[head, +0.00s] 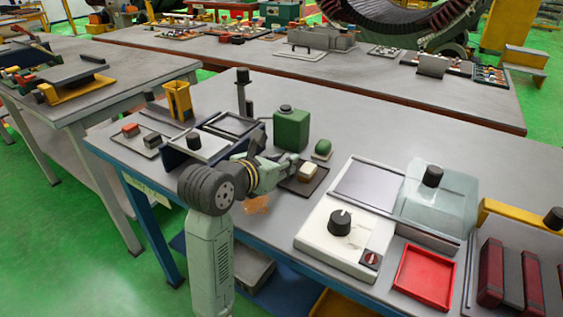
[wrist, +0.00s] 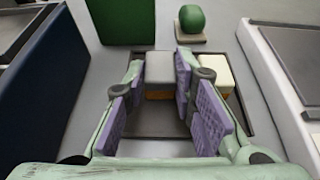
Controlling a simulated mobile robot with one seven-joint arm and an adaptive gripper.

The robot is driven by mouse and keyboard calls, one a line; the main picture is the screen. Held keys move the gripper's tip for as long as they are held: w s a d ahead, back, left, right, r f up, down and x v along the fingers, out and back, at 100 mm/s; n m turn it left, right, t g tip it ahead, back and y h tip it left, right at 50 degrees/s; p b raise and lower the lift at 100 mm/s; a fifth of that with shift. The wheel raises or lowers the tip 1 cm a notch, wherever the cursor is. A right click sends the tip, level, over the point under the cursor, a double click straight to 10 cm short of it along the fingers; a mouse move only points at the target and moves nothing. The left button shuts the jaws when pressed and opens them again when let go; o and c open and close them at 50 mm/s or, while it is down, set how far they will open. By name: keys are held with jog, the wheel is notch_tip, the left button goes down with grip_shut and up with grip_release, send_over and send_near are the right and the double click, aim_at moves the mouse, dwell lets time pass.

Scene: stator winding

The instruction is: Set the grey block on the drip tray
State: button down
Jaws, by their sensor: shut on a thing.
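The grey block (wrist: 159,66) is between my gripper's fingertips in the wrist view, with an orange patch on its lower near face. My gripper (wrist: 161,78) is shut on it, its purple pads on either side. In the head view my gripper (head: 290,164) is over the left part of a dark flat tray, the drip tray (head: 303,188); the held block is hard to make out there. The tray also shows under the fingers in the wrist view (wrist: 156,124). Whether the block touches the tray I cannot tell.
A cream block (head: 308,172) sits on the tray, just right of my right finger. A green canister (head: 291,131) and a small green rounded object (head: 322,149) stand behind. A dark blue panel (wrist: 45,85) is close on the left, a white device (head: 343,238) on the right.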

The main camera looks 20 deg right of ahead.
jog(key=c, duration=1.6)
grip_release()
jog(key=shift+f, duration=0.15)
jog(key=shift+r+p, duration=0.3)
jog(key=shift+r, duration=0.05)
jog(key=b+v, duration=0.1)
jog(key=v, duration=1.1)
jog(key=shift+f+b, duration=0.2)
jog(key=shift+b, duration=0.1)
jog(key=shift+r, duration=0.1)
